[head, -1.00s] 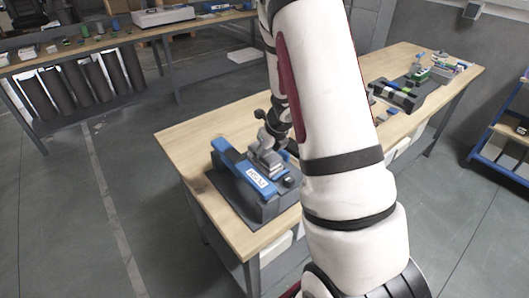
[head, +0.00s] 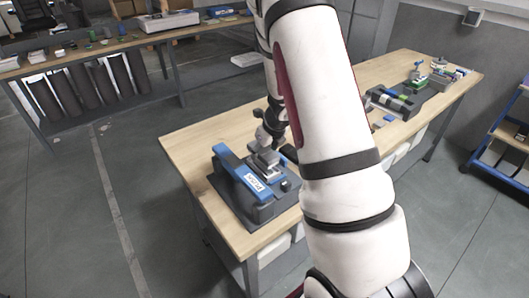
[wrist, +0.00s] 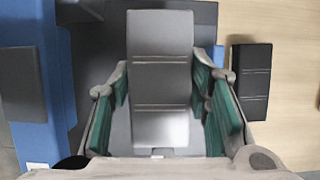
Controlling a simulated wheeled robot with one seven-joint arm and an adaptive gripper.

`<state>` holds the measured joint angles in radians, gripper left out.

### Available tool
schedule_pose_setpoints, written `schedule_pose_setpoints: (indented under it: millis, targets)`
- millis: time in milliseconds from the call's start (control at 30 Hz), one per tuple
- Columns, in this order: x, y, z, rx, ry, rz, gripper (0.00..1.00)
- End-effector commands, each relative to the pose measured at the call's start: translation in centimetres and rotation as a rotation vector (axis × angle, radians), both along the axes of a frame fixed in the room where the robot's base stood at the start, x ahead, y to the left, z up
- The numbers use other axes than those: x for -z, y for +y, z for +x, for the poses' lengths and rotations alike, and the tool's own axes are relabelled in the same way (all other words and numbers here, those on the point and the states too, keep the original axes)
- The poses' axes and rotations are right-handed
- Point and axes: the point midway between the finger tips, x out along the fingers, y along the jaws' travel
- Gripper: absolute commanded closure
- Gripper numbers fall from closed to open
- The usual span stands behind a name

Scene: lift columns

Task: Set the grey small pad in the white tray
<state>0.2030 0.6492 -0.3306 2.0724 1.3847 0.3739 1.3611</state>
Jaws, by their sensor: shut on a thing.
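The grey small pad (wrist: 160,60) appears as a long grey block with cross grooves, between my gripper's green-lined fingers in the wrist view. My gripper (wrist: 160,88) is shut on it. In the head view my gripper (head: 266,146) is low over the dark fixture with the blue bar, at the near left of the wooden table. The pad is too small there to tell whether it touches the fixture. I cannot pick out the white tray with certainty.
The blue bar (head: 240,172) carries a white label and stands left of my gripper. A black block (wrist: 252,82) lies to the right in the wrist view. Another dark fixture (head: 392,103) stands farther along the table (head: 190,148). My arm hides the table's middle.

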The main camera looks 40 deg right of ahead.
Motion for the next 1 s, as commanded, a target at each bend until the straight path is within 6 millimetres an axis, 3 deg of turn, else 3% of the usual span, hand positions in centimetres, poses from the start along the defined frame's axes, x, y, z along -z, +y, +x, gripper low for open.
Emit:
schedule_pose_setpoints:
  millis: [500,1000]
  targets:
    - [-1.9,0.1,-0.1,-0.001,0.001,0.0,0.85]
    - [-2.0,0.0,0.0,0.0,0.0,0.0,0.85]
